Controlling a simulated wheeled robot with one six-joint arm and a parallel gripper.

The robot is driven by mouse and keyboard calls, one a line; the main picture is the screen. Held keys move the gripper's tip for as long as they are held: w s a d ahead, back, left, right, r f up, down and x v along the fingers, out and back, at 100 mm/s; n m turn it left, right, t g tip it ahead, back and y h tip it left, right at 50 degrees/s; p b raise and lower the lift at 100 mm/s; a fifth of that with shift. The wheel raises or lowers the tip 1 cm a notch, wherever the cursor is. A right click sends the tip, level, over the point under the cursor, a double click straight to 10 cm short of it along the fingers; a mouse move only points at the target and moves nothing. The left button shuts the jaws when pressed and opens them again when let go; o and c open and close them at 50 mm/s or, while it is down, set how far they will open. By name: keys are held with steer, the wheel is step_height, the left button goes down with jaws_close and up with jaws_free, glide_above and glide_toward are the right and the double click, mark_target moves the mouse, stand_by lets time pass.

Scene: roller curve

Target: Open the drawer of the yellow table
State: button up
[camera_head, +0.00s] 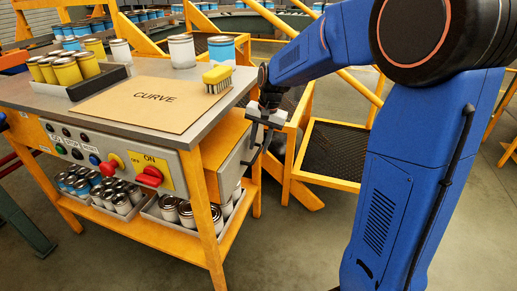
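The yellow table (188,206) stands at the left, with a grey top and a control panel on its front. Its drawer (237,160) is at the right end under the top, with a grey face and a dark handle (254,156). Yellow side shows between the table top and the grey face; I cannot tell how far the drawer stands out. My gripper (264,121) points down beside the top's right edge, just above the handle. Its fingers are small and partly merged with the handle area, so contact and finger opening are unclear.
A "CURVE" board (150,103), a yellow brush (217,78) and paint cans (182,51) are on the table top. Cans in trays (160,215) fill the lower shelf. A yellow frame with a mesh platform (333,150) stands right behind the gripper. The floor in front is clear.

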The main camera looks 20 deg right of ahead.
steer(key=shift+w+a+f, duration=0.1)
steer(key=shift+a+f, duration=0.05)
steer(key=shift+f, duration=0.85)
jaws_close()
steer(key=s+d, duration=1.1)
steer(key=d, duration=0.5)
steer(key=shift+s, duration=0.35)
steer(key=shift+d, duration=0.1)
jaws_free()
